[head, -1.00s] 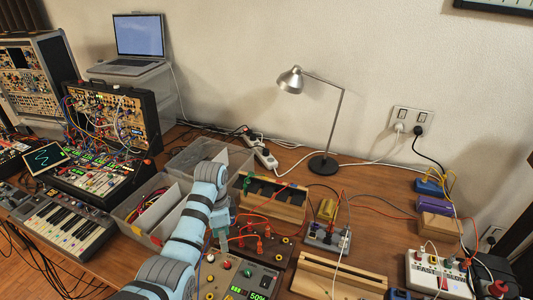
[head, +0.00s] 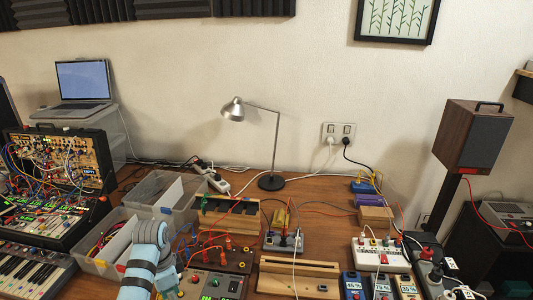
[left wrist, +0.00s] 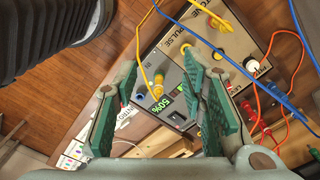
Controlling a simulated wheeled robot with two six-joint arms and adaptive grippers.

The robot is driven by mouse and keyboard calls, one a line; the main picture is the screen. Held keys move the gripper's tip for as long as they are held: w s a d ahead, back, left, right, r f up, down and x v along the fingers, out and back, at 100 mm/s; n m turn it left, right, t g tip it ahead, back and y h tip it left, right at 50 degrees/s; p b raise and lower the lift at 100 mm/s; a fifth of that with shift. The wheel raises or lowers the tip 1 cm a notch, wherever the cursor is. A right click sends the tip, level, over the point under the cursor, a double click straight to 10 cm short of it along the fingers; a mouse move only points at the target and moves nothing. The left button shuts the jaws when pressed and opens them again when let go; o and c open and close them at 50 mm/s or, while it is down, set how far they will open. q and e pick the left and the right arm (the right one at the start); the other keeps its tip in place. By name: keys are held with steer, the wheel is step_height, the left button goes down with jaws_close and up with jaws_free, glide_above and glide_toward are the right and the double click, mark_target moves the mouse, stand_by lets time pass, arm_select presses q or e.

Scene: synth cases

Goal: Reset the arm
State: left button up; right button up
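My left arm (head: 143,265) comes up from the bottom edge of the head view, left of the middle, over the front of the bench. Its gripper is small and partly hidden by the arm there. In the left wrist view my left gripper (left wrist: 160,90) is open, with green pads apart and nothing held between them. Beyond the fingers is a grey control module (left wrist: 172,72) with a green 50% display and yellow plugs. The same module (head: 212,284) shows at the bottom of the head view. My right gripper is not in view.
A plastic bin (head: 104,266) with cables stands left of my arm. A desk lamp (head: 233,110) stands at the back. Wooden racks (head: 298,279), power strips (head: 382,257) and loose cables crowd the bench to the right. A speaker (head: 472,138) stands at far right.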

arm_select(q)
steer(key=s+f+n+t+y, duration=0.1)
steer(key=s+f+n, duration=0.3)
steer(key=s, duration=0.6)
steer(key=s+f+n+t, duration=0.2)
steer(key=s+f+n, duration=0.15)
steer(key=s, duration=0.55)
steer(key=s+r+n, duration=0.3)
steer(key=s, duration=0.6)
step_height(320, 180, down, 21)
steer(key=s+a, duration=0.2)
steer(key=s+f+g, duration=0.1)
steer(key=s+f, duration=1)
steer(key=s, duration=0.2)
steer(key=shift+s+a+n+g, duration=0.3)
steer(key=shift+a+n, duration=0.05)
steer(key=shift+a, duration=0.05)
